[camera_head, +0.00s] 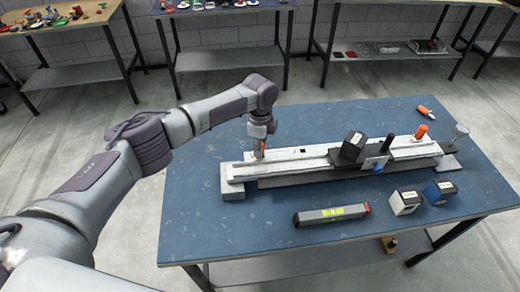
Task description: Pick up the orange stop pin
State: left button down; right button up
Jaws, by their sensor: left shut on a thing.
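My left gripper (258,151) points down at the left end of a long light rail (300,163) on the blue table. It is shut on a small orange piece, which looks like the orange stop pin (258,147); the fingers hide most of it. I cannot tell whether its lower end is in the rail or just above it. Another orange pin (421,132) stands at the right part of the rail. An orange-tipped piece (426,111) lies on the table behind it. My right gripper is not in view.
A black block (352,148) and a dark clamp with a blue knob (378,167) sit on the rail. A level-like bar (331,214) and two small boxes (405,202) (440,192) lie in front. The table (230,240) is bare at front left. Workbenches stand behind.

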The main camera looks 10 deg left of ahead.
pick_arm(q)
jog(key=shift+r, duration=0.1)
jog(key=shift+r, duration=0.3)
jog(key=r, duration=0.1)
jog(key=r+b, duration=0.1)
jog(key=r, duration=0.1)
jog(key=shift+d+r, duration=0.25)
jog(key=s+d+r+b, duration=0.1)
jog(key=s+d+r, duration=0.15)
jog(key=d, duration=0.25)
jog(key=s+d+r+b, duration=0.1)
jog(key=d+r, duration=0.3)
jog(key=d, duration=0.1)
notch_tip(320, 180, up, 8)
jog(key=p, duration=0.8)
jog(key=shift+s+d, duration=0.25)
jog(key=shift+d, duration=0.05)
jog(key=shift+f, duration=0.2)
